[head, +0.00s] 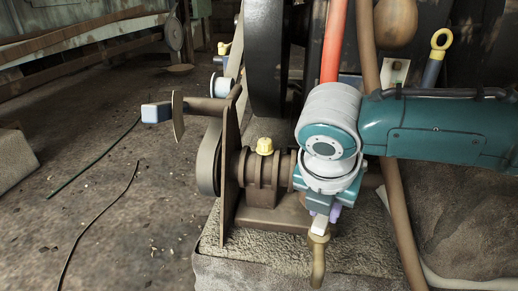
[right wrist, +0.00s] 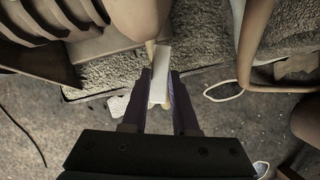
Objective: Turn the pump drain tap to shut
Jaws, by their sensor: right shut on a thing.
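The pump drain tap shows as a brass spout (head: 318,262) pointing down at the front of the pump (head: 262,195). A pale lever (head: 320,226) sits at its top. My right gripper (head: 322,214) comes down from above, with its fingers at this lever. In the right wrist view the lever (right wrist: 161,72) lies between the two dark fingers (right wrist: 160,95), which are shut on it. The lever runs lengthwise between the fingers. The wrist hides the upper part of the tap in the head view. My left gripper is not in view.
The pump stands on a rough stone block (head: 290,270). A yellow cap (head: 265,146) tops the pump, and a belt wheel (head: 208,160) is at its left. A brown pipe (head: 400,230) runs down close to my right arm. The floor at left is mostly open.

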